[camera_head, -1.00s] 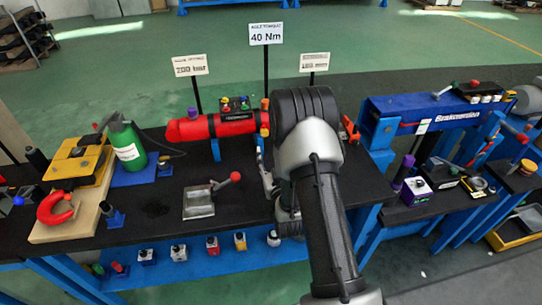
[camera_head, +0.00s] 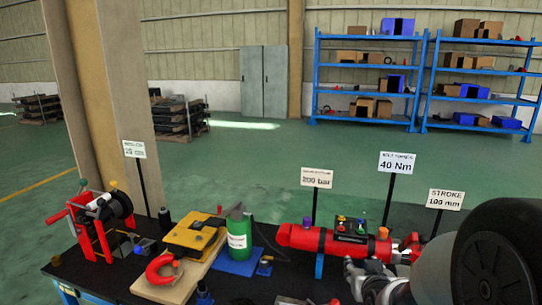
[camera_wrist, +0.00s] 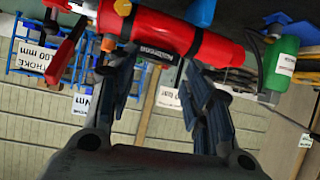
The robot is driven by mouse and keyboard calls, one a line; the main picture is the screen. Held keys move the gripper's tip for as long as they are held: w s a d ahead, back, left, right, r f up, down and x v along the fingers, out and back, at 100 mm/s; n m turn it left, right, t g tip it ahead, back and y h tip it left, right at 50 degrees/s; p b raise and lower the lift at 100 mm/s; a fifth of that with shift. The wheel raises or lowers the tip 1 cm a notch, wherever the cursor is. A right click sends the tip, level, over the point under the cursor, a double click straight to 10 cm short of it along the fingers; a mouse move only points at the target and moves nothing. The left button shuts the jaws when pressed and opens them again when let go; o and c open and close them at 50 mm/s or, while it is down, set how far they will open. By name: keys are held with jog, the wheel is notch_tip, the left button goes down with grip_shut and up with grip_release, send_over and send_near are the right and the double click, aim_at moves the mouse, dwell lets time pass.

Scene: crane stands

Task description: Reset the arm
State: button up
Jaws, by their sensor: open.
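My arm (camera_head: 485,262) fills the lower right of the head view, over the right part of the bench. My gripper (camera_wrist: 150,78) shows in the wrist view with its two dark fingers apart and nothing between them. A red cylinder (camera_head: 345,243) lies on a blue stand on the bench, left of my arm in the head view. The same red cylinder crosses the top of the wrist view, beyond the fingertips; I cannot tell the exact gap. My arm hides the right part of the bench.
A green bottle (camera_head: 238,242), a yellow device (camera_head: 193,234) on a wooden board, a red clamp-like ring (camera_head: 160,268) and a red-framed reel (camera_head: 97,222) stand left on the bench. Upright signs, such as the 40 Nm sign (camera_head: 396,163), rise behind. Blue shelves (camera_head: 318,75) stand far back.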

jog(key=s+a+r+g, duration=0.2)
jog(key=s+a, duration=0.1)
jog(key=s, duration=0.7)
jog(key=s+a+r+n+g+y, duration=0.1)
jog(key=s+a+r+g, duration=0.1)
jog(key=s, duration=0.9)
jog(key=s+a+r+g+y, duration=0.1)
jog(key=s+a+r+g, duration=0.1)
jog(key=s, duration=0.9)
jog(key=shift+a+r+g, duration=0.35)
jog(key=shift+a+g, duration=0.45)
jog(key=shift+a, duration=0.3)
jog(key=shift+r, duration=0.1)
